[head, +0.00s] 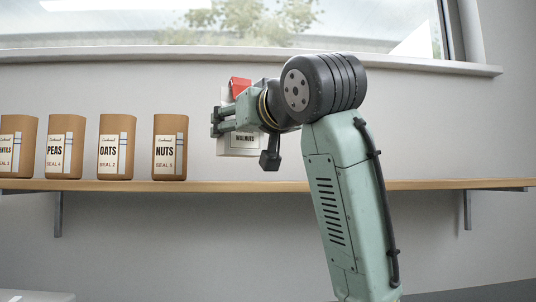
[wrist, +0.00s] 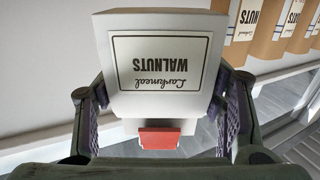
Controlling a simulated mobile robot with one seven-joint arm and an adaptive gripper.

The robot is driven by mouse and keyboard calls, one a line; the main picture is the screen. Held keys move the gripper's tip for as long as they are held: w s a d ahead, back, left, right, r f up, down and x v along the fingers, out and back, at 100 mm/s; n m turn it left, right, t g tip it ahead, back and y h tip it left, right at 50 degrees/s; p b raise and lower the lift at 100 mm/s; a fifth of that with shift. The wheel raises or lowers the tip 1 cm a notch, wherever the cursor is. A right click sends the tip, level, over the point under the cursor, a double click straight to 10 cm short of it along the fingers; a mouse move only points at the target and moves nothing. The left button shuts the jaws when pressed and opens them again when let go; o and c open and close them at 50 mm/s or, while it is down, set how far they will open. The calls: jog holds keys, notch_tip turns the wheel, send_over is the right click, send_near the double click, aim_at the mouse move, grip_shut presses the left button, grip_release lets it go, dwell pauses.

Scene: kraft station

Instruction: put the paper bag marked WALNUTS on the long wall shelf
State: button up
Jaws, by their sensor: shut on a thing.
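The white WALNUTS bag (head: 243,143) shows in the head view, partly hidden behind my gripper (head: 224,121). It also fills the middle of the wrist view (wrist: 158,90), its label upside down there. A red piece (head: 240,86) sits at its top end. My gripper is shut on the bag, with a finger on each side in the wrist view (wrist: 160,112). The long wall shelf (head: 240,185) is a wooden board on brackets. In the head view the bag appears upright above the board, with a gap below it; its depth over the board is unclear.
Several brown bags stand in a row on the shelf's left part; the NUTS bag (head: 170,146) is nearest my gripper, with the OATS bag (head: 116,146) beyond it. The board right of the NUTS bag looks bare where visible. A window sill (head: 130,54) runs above.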

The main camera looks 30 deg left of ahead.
jog(key=w, duration=0.3)
jog(key=w+p, duration=0.1)
jog(key=w, duration=0.2)
jog(key=w+p, duration=0.1)
jog(key=w, duration=0.2)
jog(key=shift+a+f, duration=0.2)
jog(key=shift+f, duration=0.1)
jog(key=shift+w+f, duration=0.15)
jog(key=shift+f, duration=1.7)
jog(key=shift+f, duration=0.2)
jog(key=o, duration=1.4)
